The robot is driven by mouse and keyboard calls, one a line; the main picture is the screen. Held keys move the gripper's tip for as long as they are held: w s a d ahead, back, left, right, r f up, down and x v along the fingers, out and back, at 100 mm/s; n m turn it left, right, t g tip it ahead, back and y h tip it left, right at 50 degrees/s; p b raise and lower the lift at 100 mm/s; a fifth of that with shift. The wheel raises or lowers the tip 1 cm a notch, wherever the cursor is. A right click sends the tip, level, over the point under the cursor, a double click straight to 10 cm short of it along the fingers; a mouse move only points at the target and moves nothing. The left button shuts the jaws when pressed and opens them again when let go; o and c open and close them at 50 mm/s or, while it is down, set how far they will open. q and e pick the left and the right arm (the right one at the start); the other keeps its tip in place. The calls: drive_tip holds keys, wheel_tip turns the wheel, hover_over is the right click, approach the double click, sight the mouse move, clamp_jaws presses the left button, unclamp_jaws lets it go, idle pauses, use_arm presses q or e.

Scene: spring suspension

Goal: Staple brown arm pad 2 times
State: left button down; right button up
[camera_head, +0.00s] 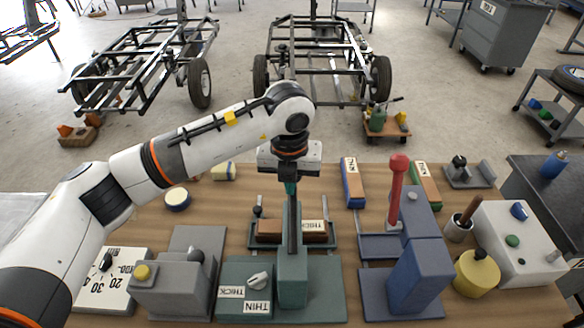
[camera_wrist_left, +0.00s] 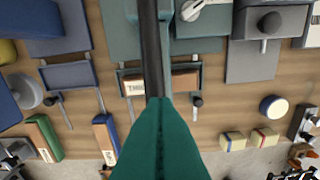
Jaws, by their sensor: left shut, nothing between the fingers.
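The brown arm pad (camera_head: 269,227), with a white THICK label, lies in a teal tray (camera_head: 319,242) of the teal stapling machine (camera_head: 291,280). The pad also shows in the wrist view (camera_wrist_left: 184,82). The machine's post hides the pad's middle. A black lever (camera_head: 292,228) runs along the top of the post. My left gripper (camera_head: 290,188) points down above the lever's far end, its teal fingers (camera_wrist_left: 160,135) shut and empty. I cannot tell if they touch the lever. My right gripper is not in view.
A blue machine (camera_head: 420,276) with a red-knobbed lever (camera_head: 397,190) stands at right. Blue-edged (camera_head: 352,183) and green-edged (camera_head: 425,185) pads lie behind it. A grey machine (camera_head: 178,288) stands at left. Bare wooden table shows behind the stapling machine.

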sight(290, 201)
use_arm(q)
drive_tip(key=shift+w+r, duration=0.1)
drive_tip(key=shift+r, duration=0.35)
wheel_tip(290, 201, up, 11)
drive_tip(key=s+b, duration=0.1)
drive_tip(key=b, duration=0.1)
drive_tip(key=shift+s+b, duration=0.15)
drive_tip(key=shift+b, duration=0.15)
idle(0.6)
